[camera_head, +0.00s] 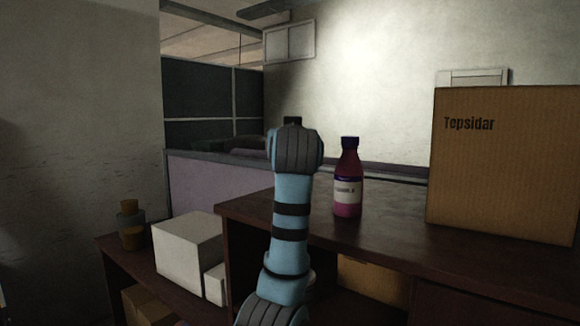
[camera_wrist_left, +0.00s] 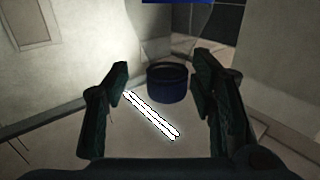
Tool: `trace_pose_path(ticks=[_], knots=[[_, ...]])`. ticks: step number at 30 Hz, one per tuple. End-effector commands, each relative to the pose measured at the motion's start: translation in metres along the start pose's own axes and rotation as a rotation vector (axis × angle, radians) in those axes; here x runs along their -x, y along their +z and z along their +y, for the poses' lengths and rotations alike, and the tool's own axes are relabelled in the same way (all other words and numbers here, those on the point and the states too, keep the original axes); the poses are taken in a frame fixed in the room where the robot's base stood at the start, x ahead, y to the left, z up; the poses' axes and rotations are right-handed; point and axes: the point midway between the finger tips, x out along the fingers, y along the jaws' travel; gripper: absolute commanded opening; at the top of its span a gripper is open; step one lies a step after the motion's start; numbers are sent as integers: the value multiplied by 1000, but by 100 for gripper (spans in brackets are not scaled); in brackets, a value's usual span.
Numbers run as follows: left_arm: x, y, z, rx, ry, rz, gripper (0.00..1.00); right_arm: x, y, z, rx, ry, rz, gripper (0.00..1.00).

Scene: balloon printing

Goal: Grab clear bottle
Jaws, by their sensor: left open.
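A bottle (camera_head: 348,180) with a dark cap, purple-red contents and a pale label stands upright on the brown desk (camera_head: 385,246). No colourless bottle shows. A blue arm of mine rises in the middle of the head view, left of the bottle and apart from it in the picture; its fingers do not show there. In the left wrist view my left gripper (camera_wrist_left: 163,85) is open, with its two dark fingers spread apart. A dark blue round object (camera_wrist_left: 168,84) shows between the fingers, apart from both; I cannot tell whether it is the bottle's cap. My right gripper is not in view.
A large cardboard box (camera_head: 503,165) marked "Tepsidar" stands on the desk right of the bottle. A glowing white bar (camera_wrist_left: 150,115) shows in the wrist view.

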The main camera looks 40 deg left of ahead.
Motion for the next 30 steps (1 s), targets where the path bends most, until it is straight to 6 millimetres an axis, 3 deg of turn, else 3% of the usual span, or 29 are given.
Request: trace_pose_path(ticks=[7, 17, 30], knots=[[-6, 1, -1, 0, 0, 1, 52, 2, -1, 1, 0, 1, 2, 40], [-5, 1, -1, 0, 0, 1, 0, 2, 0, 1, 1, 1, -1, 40], [-5, -4, -2, 1, -2, 2, 0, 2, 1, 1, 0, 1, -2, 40]])
